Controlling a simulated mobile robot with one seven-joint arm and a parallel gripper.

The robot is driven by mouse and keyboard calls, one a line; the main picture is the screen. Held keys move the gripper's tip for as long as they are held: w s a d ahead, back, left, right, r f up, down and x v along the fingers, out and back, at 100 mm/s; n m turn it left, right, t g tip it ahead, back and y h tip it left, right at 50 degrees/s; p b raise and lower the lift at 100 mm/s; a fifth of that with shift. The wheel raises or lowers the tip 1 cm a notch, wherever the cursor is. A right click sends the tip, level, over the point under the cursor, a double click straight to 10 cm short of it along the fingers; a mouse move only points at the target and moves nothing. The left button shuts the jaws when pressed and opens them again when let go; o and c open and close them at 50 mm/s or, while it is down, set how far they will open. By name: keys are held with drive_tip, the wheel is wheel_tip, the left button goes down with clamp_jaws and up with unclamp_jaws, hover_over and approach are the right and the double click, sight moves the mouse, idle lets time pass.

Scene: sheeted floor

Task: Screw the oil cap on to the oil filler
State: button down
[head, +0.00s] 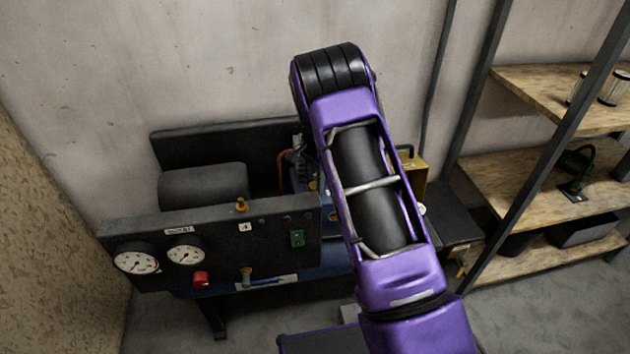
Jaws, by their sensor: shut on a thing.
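Only the head view is given. My purple arm crosses the middle of it, and my gripper is not visible, hidden behind the arm. I cannot make out the oil cap or the oil filler. A compressor-like machine stands against the wall, with a dark panel (215,240) in front and a dark cylinder (203,187) behind it. Part of a blue block (299,181) with small yellowish details shows just left of my arm, and the arm covers the rest. I cannot tell whether one of those details is the cap or the filler.
A yellow box (411,176) stands behind my arm. Wooden shelves (520,180) with a dark metal post are at right. Some floor (540,305) is clear.

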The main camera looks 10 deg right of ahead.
drive_tip(key=m+p, duration=0.1)
drive_tip(key=m, duration=0.5)
drive_tip(key=shift+m, duration=0.3)
drive_tip(key=shift+c, duration=1.8)
unclamp_jaws()
drive_tip(key=shift+c, duration=0.8)
